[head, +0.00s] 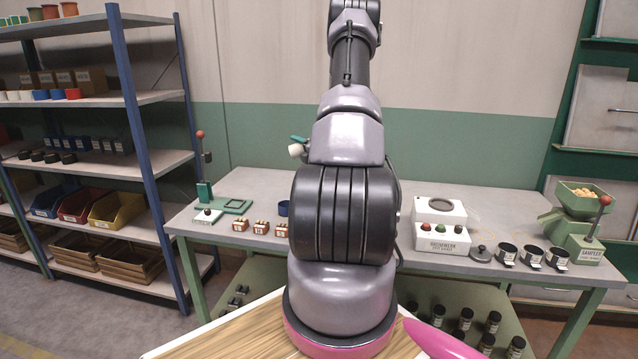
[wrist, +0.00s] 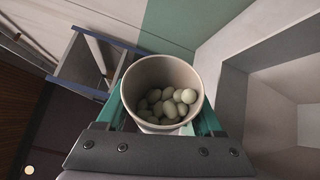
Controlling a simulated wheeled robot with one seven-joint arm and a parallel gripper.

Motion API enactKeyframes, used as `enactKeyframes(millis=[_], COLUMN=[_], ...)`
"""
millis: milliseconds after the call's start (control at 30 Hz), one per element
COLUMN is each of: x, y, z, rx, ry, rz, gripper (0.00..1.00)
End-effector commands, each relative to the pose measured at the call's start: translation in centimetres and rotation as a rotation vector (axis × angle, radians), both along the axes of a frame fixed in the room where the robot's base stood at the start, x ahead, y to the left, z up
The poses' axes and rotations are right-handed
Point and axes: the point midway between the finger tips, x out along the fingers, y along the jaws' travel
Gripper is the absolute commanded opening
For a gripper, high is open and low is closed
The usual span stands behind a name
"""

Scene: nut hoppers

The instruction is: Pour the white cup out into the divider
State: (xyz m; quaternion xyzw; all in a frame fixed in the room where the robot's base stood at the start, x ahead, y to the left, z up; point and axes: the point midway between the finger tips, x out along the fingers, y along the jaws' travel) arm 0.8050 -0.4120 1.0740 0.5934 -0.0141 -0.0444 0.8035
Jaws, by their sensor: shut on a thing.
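My gripper (wrist: 162,118) is shut on the white cup (wrist: 140,82), with a green finger on each side of it. The cup's mouth faces the wrist camera, and several pale greenish nuts (wrist: 165,104) lie inside. In the head view, a small part of the white cup (head: 295,150) and a green fingertip (head: 299,139) show left of my arm, which hides the rest. I cannot tell for sure which thing is the divider. A green hopper machine (head: 577,222) with a label like "SAMPLER" stands at the bench's right end, with tan nuts on top.
The bench (head: 490,215) carries a white machine with buttons (head: 440,222), several black cups (head: 532,257), small brown blocks (head: 261,227) and a green stand (head: 225,205). Shelves (head: 95,103) with bins stand at left. In the wrist view, a large pale recessed box (wrist: 285,75) lies right of the cup.

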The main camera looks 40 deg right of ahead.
Motion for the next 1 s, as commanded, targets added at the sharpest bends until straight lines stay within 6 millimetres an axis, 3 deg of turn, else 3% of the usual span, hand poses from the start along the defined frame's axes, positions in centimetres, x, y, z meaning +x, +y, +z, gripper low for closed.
enactKeyframes(millis=[1000], x=[-0.60], y=[-0.92], z=[0.73], rx=[0.114], ry=[-0.076], rz=[-0.001], gripper=[0.13])
